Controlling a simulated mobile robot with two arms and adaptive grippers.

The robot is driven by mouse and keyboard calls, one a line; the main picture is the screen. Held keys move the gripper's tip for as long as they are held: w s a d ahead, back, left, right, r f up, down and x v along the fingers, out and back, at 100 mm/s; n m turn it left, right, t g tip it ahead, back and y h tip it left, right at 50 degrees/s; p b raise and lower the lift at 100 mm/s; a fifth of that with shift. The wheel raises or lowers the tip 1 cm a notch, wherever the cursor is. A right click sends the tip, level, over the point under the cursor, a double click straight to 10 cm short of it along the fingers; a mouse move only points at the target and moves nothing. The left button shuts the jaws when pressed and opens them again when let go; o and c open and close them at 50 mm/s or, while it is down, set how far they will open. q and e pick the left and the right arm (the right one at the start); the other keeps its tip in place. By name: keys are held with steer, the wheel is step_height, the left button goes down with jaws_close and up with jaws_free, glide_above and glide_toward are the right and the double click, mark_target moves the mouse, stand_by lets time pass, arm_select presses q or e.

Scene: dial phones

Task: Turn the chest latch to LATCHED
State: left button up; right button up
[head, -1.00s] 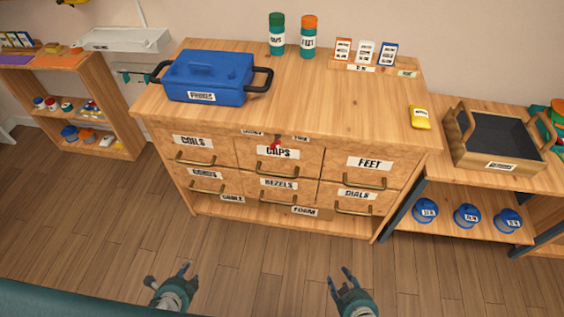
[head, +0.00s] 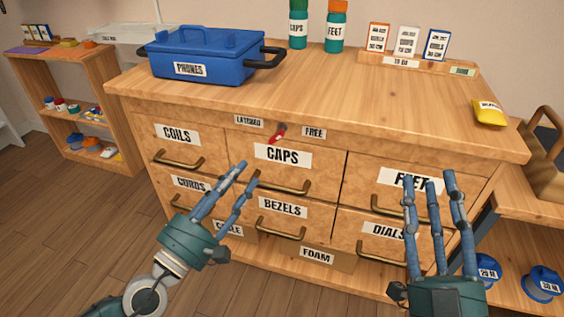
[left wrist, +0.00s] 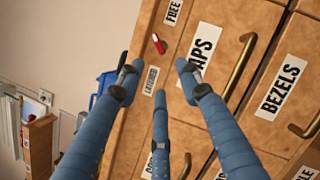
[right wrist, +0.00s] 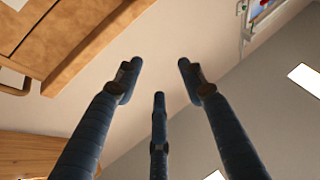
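The chest latch is a small red handle (head: 277,133) on the chest's top front rail. It sits between the LATCHED label (head: 249,121) on the left and the FREE label (head: 314,133) on the right. It is tilted; which label it points to is not clear. The latch also shows in the left wrist view (left wrist: 158,44), just beyond the fingertips. My left gripper (head: 248,172) is open and empty, below and left of the latch in the head view, apart from it. My right gripper (head: 430,180) is open and empty before the FEET drawer (head: 360,170).
The wooden chest (head: 320,95) has several labelled drawers with protruding brass handles. A blue PHONES case (head: 205,55), two bottles, a card rack (head: 415,63) and a yellow packet (head: 489,112) stand on top. A side shelf with a tray is at right.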

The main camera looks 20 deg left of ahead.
mark_target(273, 139)
arm_select(q)
steer(key=shift+m+h, duration=0.3)
steer(key=shift+m, duration=0.2)
steer(key=p+x, duration=0.1)
steer(key=x, duration=0.2)
steer(key=p+x, duration=0.2)
steer(key=x, duration=0.2)
steer(key=r+p+x, duration=0.1)
steer(key=x, duration=0.2)
steer(key=shift+s+d+r+p, duration=0.1)
steer(key=shift+d+p, duration=0.2)
steer(key=shift+d, duration=0.15)
steer(key=shift+w+d, duration=0.1)
steer(key=shift+w, duration=0.15)
arm_select(e)
steer(key=s+d+f+g+h, duration=0.1)
steer(key=d+f+g+h, duration=0.1)
steer(key=f+g, duration=0.4)
steer(key=s+d+f+g+h, duration=0.1)
steer(key=f+g, duration=0.4)
steer(key=f, duration=1.2)
steer(key=shift+s+d+m+g+h, duration=0.3)
steer(key=shift+d+g+h, duration=0.1)
steer(key=shift+d+h, duration=0.1)
arm_select(q)
jaws_close()
